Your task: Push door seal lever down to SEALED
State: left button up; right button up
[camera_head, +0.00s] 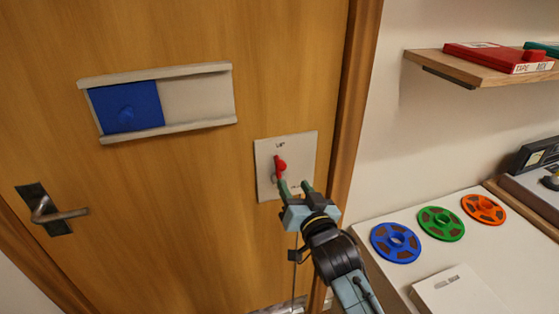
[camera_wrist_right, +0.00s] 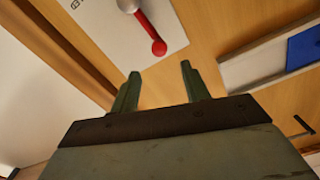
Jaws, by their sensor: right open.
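The door seal lever (camera_head: 281,165) is red and sits on a pale plate (camera_head: 307,147) on the wooden door. Small lettering that seems to read UP is above it; lower lettering is too small to read. In the right wrist view the lever (camera_wrist_right: 147,32) shows a red arm with a round end and a grey pivot, on the plate (camera_wrist_right: 105,42). My right gripper (camera_head: 295,187) is open and empty, just below and right of the lever in the head view. In the wrist view the lever's round end is beyond the gap between my fingertips (camera_wrist_right: 160,70), seemingly apart. My left gripper is not in view.
A blue sliding panel (camera_head: 130,108) in a pale track is on the door at upper left. A door handle (camera_head: 58,215) is at far left. Blue (camera_head: 395,243), green (camera_head: 441,224) and orange (camera_head: 483,209) reels lie on the white surface at right, below a wooden shelf (camera_head: 470,70).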

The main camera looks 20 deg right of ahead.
aim_at(283, 168)
jog(key=w, duration=1.1)
jog(key=shift+w+a, duration=0.2)
jog(key=shift+w, duration=0.15)
grip_shut()
